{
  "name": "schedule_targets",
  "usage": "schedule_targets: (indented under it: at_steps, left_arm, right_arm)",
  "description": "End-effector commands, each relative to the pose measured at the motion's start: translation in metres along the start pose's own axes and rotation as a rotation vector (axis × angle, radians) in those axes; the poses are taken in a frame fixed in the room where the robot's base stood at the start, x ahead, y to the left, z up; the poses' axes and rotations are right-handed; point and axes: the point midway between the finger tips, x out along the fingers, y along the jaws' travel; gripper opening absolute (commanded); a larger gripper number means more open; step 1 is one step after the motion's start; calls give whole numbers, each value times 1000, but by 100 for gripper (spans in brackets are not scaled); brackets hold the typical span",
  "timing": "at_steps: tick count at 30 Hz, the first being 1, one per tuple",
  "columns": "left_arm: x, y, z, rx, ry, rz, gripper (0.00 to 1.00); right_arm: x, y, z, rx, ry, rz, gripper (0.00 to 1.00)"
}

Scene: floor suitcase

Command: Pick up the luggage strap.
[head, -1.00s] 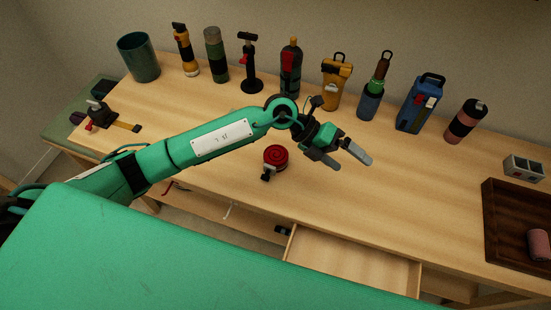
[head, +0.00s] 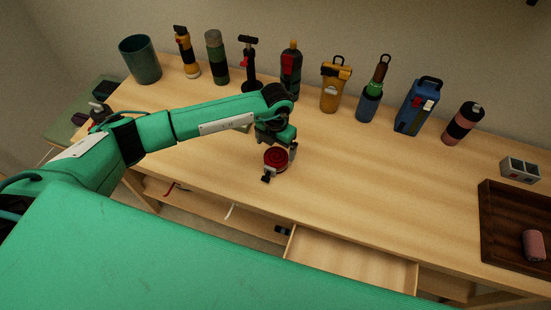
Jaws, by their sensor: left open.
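The luggage strap (head: 275,159) is a red coil with a dark buckle at its lower left. It lies on the wooden table near the front edge, in the middle of the head view. My left gripper (head: 278,150) points down over the strap, with its fingers at the strap's far and right sides. It is open. The arm and hand hide part of the fingers, and I cannot tell whether they touch the strap. My right gripper is out of view.
Several bottles and a pump stand along the back of the table (head: 380,190). An open drawer (head: 350,262) juts out below the front edge. A dark wooden tray (head: 493,235) with a pink roll (head: 535,245) lies at the right. The table between strap and tray is clear.

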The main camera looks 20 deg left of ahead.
Motion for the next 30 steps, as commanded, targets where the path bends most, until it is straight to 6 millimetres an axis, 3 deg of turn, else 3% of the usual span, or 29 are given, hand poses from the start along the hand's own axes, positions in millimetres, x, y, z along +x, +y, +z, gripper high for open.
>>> schedule_targets:
  at_steps: [8, 16, 25, 30]
  left_arm:
    - [19, -2, -2, -1, 3, -1, 97]
    - [56, -4, -4, 0, 0, -4, 97]
    - [61, -4, -3, 0, -2, -3, 97]
    - [61, -4, -3, 0, -2, -3, 64]
  right_arm:
    - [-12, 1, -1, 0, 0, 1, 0]
    - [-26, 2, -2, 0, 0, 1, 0]
    - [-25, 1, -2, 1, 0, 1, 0]
    - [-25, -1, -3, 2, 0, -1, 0]
